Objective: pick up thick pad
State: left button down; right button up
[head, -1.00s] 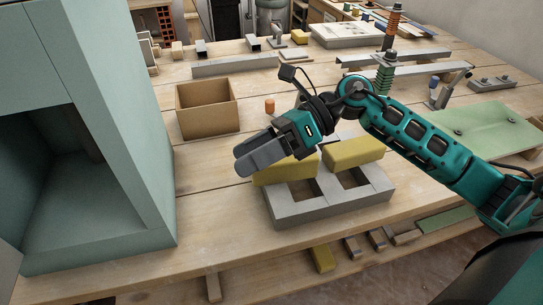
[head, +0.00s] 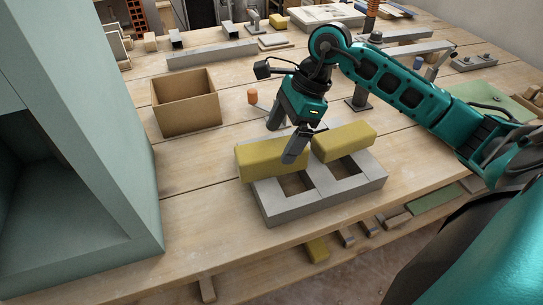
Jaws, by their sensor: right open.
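Two yellow pads rest on a grey block frame (head: 330,202) with two openings. The left pad (head: 258,163) is longer and looks thicker; it lies over the left rear part of the frame. The other pad (head: 345,141) lies to its right, across the frame's back. My right gripper (head: 283,142) is open and points down at the left pad's right end. One finger is in front of the pad and the other shows behind it. I cannot tell whether the fingers touch it. My left gripper is not in view.
An open cardboard box (head: 187,104) stands behind left on the wooden table. A small orange cylinder (head: 253,97) is behind the pads. A large grey-green cabinet (head: 85,130) fills the left side. Metal bars (head: 212,54) lie farther back. The table left of the frame is clear.

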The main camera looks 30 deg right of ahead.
aim_at(273, 148)
jog(key=x, duration=0.5)
jog(key=shift+w, duration=0.4)
jog(key=shift+c, duration=0.2)
jog(key=c, duration=1)
jog(key=shift+r, duration=0.1)
